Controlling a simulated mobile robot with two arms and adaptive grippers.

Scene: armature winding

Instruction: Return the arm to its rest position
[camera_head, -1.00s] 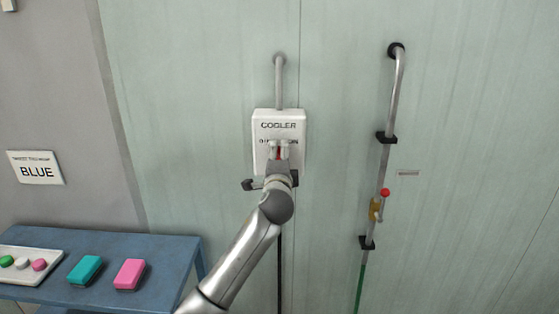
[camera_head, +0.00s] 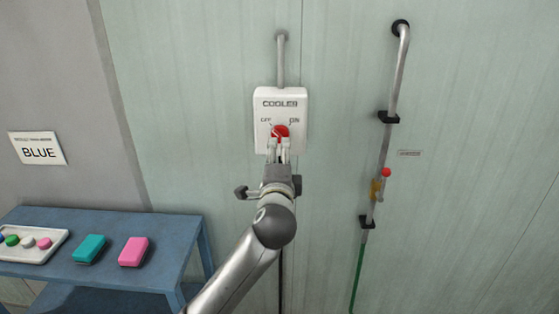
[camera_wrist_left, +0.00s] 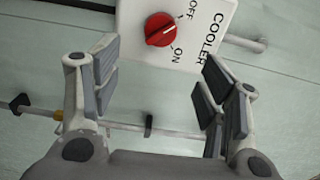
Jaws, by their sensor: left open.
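My left gripper (camera_head: 279,152) is in front of the lower part of the white cooler switch box (camera_head: 295,97) on the wall. The box carries a red knob (camera_head: 281,131) with OFF and ON labels. In the left wrist view the gripper (camera_wrist_left: 160,85) is open and empty, its fingers spread apart. The red knob (camera_wrist_left: 160,29) shows beyond the fingertips, clear of them, and the cooler box (camera_wrist_left: 205,45) is behind it. In the wrist view the knob's pointer mark lies toward its lower left. My right gripper is not in view.
A blue table (camera_head: 160,224) stands at the lower left with a white tray (camera_head: 45,256), a teal block (camera_head: 89,248) and a pink block (camera_head: 133,251). A pipe (camera_head: 391,100) with a red-tipped valve (camera_head: 386,173) runs down the wall on the right. A BLUE sign (camera_head: 38,147) hangs at left.

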